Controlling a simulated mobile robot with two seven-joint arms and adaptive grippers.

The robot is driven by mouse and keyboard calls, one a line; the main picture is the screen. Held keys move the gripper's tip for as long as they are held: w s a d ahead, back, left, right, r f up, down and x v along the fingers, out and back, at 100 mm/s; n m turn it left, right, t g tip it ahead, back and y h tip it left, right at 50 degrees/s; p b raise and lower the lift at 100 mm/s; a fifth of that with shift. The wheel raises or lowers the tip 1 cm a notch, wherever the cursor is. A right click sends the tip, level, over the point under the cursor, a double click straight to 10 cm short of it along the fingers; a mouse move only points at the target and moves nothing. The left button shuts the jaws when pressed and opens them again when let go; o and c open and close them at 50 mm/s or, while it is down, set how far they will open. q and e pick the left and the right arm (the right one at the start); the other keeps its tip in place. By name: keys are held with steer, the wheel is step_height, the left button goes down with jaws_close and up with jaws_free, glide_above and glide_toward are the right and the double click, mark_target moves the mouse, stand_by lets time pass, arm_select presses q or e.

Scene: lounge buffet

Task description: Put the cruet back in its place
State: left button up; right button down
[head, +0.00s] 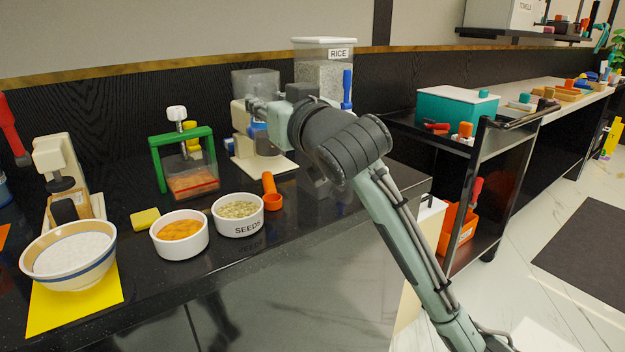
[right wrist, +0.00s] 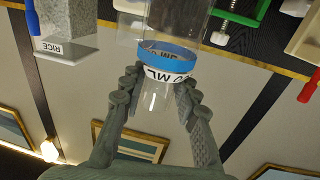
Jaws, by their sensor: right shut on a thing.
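The cruet (right wrist: 155,100) appears as a clear vessel with a blue band and a label ending in "ML". In the right wrist view it stands between the two fingers of my right gripper (right wrist: 157,84), which is shut on it. In the head view my right gripper (head: 258,110) is over the counter's back part, at a pale dispenser (head: 278,163) with a clear hopper. A blue part of the cruet (head: 258,131) shows there below the fingers. Most of the cruet is hidden or see-through, and I cannot tell whether it touches the pale base. My left gripper is not in view.
A RICE container (head: 322,70) stands behind my arm. A green-framed press (head: 183,158) is left of the dispenser. A SEEDS bowl (head: 238,229), an orange-filled bowl (head: 180,250) and an orange scoop (head: 270,190) are in front. A black cart (head: 480,140) stands to the right.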

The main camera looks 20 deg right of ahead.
steer(key=w+d+f, duration=0.1)
steer(key=d+f, duration=0.2)
steer(key=w+d+f+b, duration=0.1)
steer(key=d+f, duration=0.3)
steer(key=w+d+f, duration=0.1)
steer(key=d+f, duration=0.2)
steer(key=d, duration=0.1)
steer(key=shift+w+f+b, duration=0.25)
steer(key=shift+b, duration=0.1)
steer(key=shift+f, duration=0.3)
steer(key=c, duration=1.2)
jaws_free()
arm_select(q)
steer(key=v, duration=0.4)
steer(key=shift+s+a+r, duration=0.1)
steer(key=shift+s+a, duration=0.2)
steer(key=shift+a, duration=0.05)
arm_select(e)
steer(key=shift+o, duration=0.3)
